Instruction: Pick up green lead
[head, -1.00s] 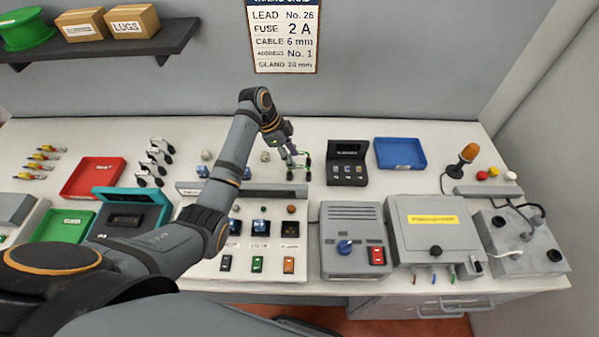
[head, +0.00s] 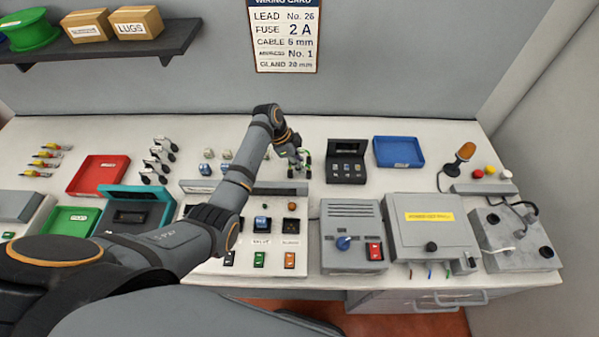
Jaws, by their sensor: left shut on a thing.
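My left gripper (head: 300,168) reaches over the back middle of the bench, pointing down, just left of the black display box. It is shut on the green lead (head: 308,158). Only small bits of green show at the fingers, and the rest of the lead is hidden or too small to make out. I cannot tell whether the lead touches the bench. My right gripper is not in view.
A black display box (head: 346,160) stands close right of the gripper, with a blue tray (head: 399,152) beyond it. A grey panel with a blue knob (head: 343,243) is in front. A red tray (head: 98,175) and a green tray (head: 68,222) lie left.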

